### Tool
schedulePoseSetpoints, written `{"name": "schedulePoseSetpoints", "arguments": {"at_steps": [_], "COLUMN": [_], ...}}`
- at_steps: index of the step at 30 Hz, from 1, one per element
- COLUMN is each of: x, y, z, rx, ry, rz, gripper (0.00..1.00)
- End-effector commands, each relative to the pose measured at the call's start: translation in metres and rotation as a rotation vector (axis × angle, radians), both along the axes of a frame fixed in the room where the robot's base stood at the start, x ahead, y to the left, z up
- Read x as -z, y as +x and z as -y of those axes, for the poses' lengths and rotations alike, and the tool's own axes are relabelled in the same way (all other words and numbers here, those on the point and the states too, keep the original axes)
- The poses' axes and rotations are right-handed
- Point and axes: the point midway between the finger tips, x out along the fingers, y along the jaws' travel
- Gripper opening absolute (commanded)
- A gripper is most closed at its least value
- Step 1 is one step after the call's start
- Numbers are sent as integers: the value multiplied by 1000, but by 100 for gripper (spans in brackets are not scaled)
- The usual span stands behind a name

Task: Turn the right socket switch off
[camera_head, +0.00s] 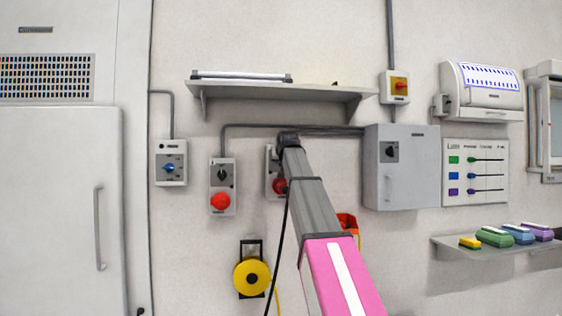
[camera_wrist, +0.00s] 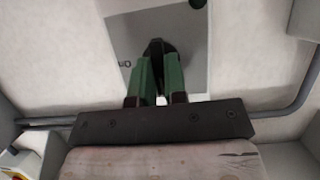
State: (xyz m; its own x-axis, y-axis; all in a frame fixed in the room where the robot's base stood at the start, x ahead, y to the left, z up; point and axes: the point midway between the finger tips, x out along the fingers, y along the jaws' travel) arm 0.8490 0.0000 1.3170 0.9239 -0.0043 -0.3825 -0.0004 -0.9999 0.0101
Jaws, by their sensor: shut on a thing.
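The right socket switch (camera_head: 270,166) is a grey wall box, partly hidden behind my arm in the head view. Its red socket (camera_head: 279,186) shows beside the arm. In the wrist view its grey face plate (camera_wrist: 187,45) lies in front of my gripper, with small lettering left of the fingers. My gripper (camera_wrist: 155,48) has green fingers with dark tips, close together at the plate. It is shut on the switch's knob, which the fingertips mostly hide. The knob's angle cannot be told. The left socket switch (camera_head: 222,188) has a black knob and a red socket.
A shelf (camera_head: 290,90) is above the switch and a grey cabinet (camera_head: 402,180) to its right. A conduit (camera_head: 250,125) runs along the wall above the boxes. A blue-knob switch (camera_head: 170,163) is at left, and a yellow reel (camera_head: 251,276) hangs below.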

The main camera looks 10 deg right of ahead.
Motion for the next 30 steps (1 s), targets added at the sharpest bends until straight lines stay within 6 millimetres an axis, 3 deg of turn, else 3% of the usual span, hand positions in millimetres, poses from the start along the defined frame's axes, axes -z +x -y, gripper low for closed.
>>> {"name": "schedulePoseSetpoints", "arguments": {"at_steps": [11, 12, 14, 15, 24, 30], "x": [1, 2, 1, 1, 0, -9], "y": [-1, -1, -1, -1, -3, -25], "z": [0, 0, 0, 0, 0, 0], "rx": [0, 0, -1, -1, 0, 0], "ry": [-9, -9, -8, -7, -5, -5], "rz": [-3, -3, -3, -2, -1, 2], "gripper": [0, 16, 36, 38, 38, 38]}}
